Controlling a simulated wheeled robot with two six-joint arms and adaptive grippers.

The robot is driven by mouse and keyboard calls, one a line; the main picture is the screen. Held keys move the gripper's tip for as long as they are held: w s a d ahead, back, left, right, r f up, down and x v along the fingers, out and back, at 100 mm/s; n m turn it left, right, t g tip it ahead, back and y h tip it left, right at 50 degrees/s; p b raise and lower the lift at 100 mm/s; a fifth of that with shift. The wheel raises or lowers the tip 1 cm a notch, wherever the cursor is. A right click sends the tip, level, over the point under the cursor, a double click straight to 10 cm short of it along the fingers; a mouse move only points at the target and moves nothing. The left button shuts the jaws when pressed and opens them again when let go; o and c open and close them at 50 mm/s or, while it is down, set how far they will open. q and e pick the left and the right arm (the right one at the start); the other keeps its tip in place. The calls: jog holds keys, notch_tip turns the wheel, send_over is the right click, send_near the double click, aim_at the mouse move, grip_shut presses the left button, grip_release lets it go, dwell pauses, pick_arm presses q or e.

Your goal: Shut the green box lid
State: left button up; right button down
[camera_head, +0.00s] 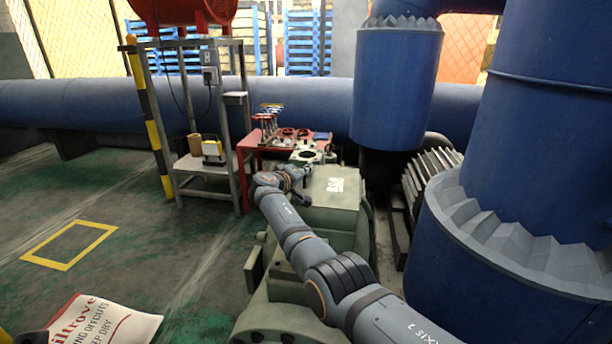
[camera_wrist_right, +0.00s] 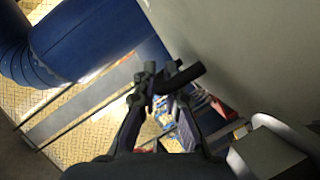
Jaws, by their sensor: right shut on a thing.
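The green box (camera_head: 330,216) stands in the middle of the head view, with a pale green lid (camera_head: 340,186) that carries a white marking. I cannot tell how far the lid stands from the box's rim. My right gripper (camera_head: 303,174) is at the left side of the lid. In the right wrist view, its fingers (camera_wrist_right: 163,88) are shut on a short dark bar (camera_wrist_right: 187,76), which looks like a handle, beside a large pale surface (camera_wrist_right: 220,50), probably the lid. How the bar joins the lid is hidden.
A red table (camera_head: 250,140) with small parts stands behind the box, next to a grey metal rack (camera_head: 240,190). Large blue pipes (camera_head: 500,150) rise close on the right. A toothed grey part (camera_head: 428,172) lies between.

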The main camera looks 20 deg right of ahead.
jog(key=shift+d+f, duration=0.1)
jog(key=shift+d, duration=0.05)
jog(key=shift+f, duration=0.1)
dwell(0.5)
jog(key=c, duration=1.7)
grip_release()
jog(key=shift+f, duration=0.1)
jog(key=shift+s+a, duration=0.2)
jog(key=shift+a, duration=0.2)
jog(key=v, duration=0.6)
jog(key=shift+s+a+r, duration=0.15)
jog(key=shift+s+r, duration=0.1)
jog(key=shift+s, duration=0.05)
